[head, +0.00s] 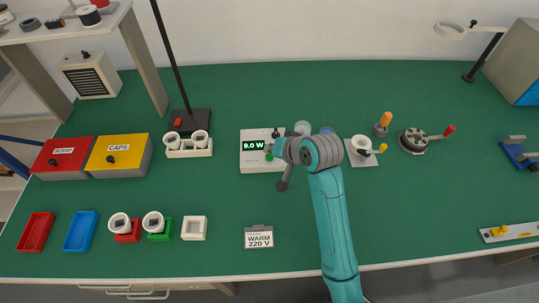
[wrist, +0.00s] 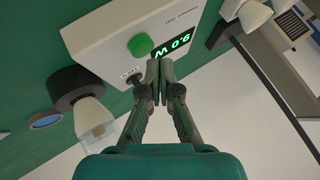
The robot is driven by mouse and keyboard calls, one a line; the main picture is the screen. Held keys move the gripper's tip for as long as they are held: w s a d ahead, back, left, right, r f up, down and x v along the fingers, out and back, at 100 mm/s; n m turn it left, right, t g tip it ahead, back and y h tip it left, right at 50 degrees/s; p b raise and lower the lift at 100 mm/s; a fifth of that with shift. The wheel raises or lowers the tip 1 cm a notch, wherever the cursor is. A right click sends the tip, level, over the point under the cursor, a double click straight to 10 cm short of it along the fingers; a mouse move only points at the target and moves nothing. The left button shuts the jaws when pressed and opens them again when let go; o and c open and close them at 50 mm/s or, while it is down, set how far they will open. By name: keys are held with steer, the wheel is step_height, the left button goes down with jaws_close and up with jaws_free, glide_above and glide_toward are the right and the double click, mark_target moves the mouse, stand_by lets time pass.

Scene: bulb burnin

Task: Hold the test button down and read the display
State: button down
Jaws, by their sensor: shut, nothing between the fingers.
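The white tester box (head: 262,165) stands mid-table and fills the upper part of the wrist view (wrist: 100,45). Its lit green display (head: 252,146) reads 9.0 W; it appears upside down in the wrist view (wrist: 182,42). A round green button (wrist: 142,46) is on the box face. A small black knob (wrist: 136,83) sits beside a small label that I cannot read surely. My gripper (wrist: 160,66) is shut and empty, its fingertips over the box face between knob and display. I cannot tell whether the tips touch or press anything.
A bulb (wrist: 94,118) in a black socket (wrist: 72,86) is close beside the box. A lamp holder (head: 362,150) and round fixture (head: 413,140) stand right of my arm. SCRAP (head: 65,155) and CAPS (head: 118,156) boxes are left. The front-right table is mostly clear.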

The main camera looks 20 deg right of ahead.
steer(key=shift+r, duration=0.15)
steer(key=shift+r, duration=2.45)
